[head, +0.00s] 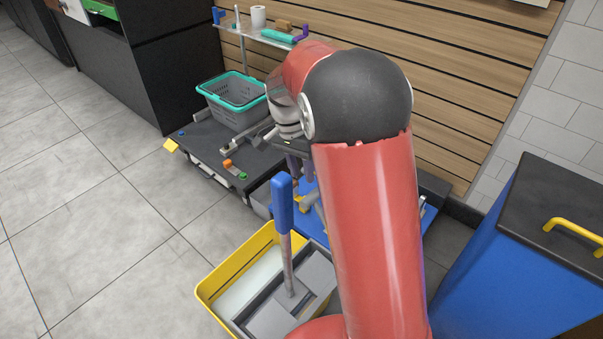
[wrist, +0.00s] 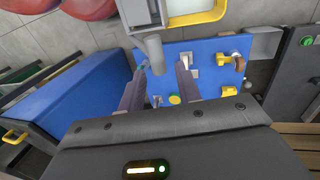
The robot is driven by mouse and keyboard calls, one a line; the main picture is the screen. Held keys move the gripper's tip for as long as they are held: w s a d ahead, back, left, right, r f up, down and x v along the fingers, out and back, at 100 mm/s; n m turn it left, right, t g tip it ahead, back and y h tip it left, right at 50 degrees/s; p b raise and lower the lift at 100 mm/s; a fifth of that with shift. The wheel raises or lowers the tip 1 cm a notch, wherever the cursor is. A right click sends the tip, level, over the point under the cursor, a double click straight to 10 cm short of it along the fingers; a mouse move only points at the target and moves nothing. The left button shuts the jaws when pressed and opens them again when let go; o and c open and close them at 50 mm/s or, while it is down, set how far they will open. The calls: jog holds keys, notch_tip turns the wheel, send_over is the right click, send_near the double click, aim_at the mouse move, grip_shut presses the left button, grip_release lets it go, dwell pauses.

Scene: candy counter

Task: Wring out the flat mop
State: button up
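A yellow bucket (head: 207,293) stands on the floor in the head view, with a grey wringer-like part (head: 275,319) in it. A blue-gripped handle (head: 283,203) rises from that part on a grey rod; I cannot tell whether it is the mop's or the wringer's. No flat mop head can be made out. The bucket's yellow rim (wrist: 205,17) shows at the top of the wrist view. My gripper (wrist: 162,68) is open above a blue board (wrist: 215,82). A grey cylinder (wrist: 155,52) shows near its fingertips, not clearly gripped. My arm hides part of the bucket and board.
The blue board carries several small fixtures. A dark low platform (head: 195,147) with a teal-rimmed basket (head: 235,115) stands behind, below a small shelf (head: 250,33). A blue bin (head: 490,270) with a dark lid and yellow handle stands right. The tiled floor at left is clear.

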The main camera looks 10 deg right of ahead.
jog(key=n, duration=0.2)
jog(key=shift+w+a+n+b, duration=0.2)
jog(key=shift+n+b, duration=0.1)
jog(key=shift+b, duration=0.05)
jog(key=c, duration=0.5)
jog(key=shift+w+a+n+t+y, duration=0.1)
jog(key=shift+n+t+y, duration=0.1)
jog(key=shift+n, duration=0.4)
jog(key=shift+w+a+n+t+y, duration=0.1)
jog(key=shift+n+t, duration=0.1)
jog(key=shift+n, duration=0.4)
grip_shut()
notch_tip(320, 180, down, 7)
jog(key=s+n+t+y+b, duration=0.1)
jog(key=n+b, duration=0.2)
jog(key=n, duration=0.9)
jog(key=shift+d+f+n+t, duration=0.2)
jog(key=shift+d+n+t, duration=0.1)
jog(key=shift+n, duration=0.1)
